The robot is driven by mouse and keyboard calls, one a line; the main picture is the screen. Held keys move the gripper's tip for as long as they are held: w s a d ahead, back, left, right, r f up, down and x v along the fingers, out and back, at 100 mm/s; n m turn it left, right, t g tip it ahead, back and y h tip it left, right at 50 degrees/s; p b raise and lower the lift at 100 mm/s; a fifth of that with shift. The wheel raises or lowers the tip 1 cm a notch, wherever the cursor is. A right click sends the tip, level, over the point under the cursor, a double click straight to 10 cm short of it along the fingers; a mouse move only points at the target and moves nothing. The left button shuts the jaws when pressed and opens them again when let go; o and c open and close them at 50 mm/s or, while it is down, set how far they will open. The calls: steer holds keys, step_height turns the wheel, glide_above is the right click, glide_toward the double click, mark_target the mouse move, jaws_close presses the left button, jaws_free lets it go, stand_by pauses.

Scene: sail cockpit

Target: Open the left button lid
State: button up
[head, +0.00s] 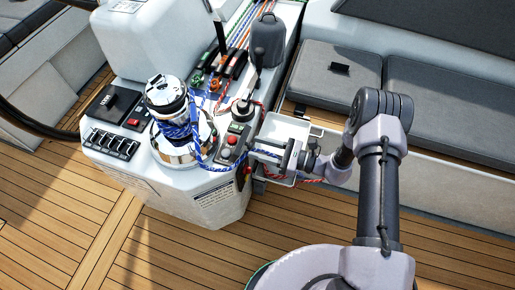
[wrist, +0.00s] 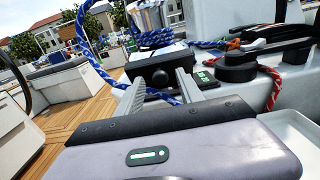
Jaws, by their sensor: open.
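A small black switch panel (head: 231,147) with a red and a green spot stands at the right edge of the white console, beside the chrome winch (head: 167,105). In the wrist view, a black lid-like box (wrist: 158,66) with a round boss sits just beyond the fingertips. It looks shut, but I cannot be sure it is the left button lid. A green-marked black part (wrist: 203,76) is right of it. My gripper (wrist: 160,88) is open and empty, its fingers pointing at the black box. In the head view my gripper (head: 279,152) is right of the panel, apart from it.
A blue-and-white rope (wrist: 88,55) runs from the winch past the panel. A red-and-white rope (wrist: 272,85) and a black winch base (wrist: 237,68) are at right. A white bin (head: 285,127) lies around my gripper's area. Open teak deck (head: 120,225) lies in front.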

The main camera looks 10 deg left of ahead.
steer(key=shift+a, duration=0.45)
jaws_close()
stand_by(1.1)
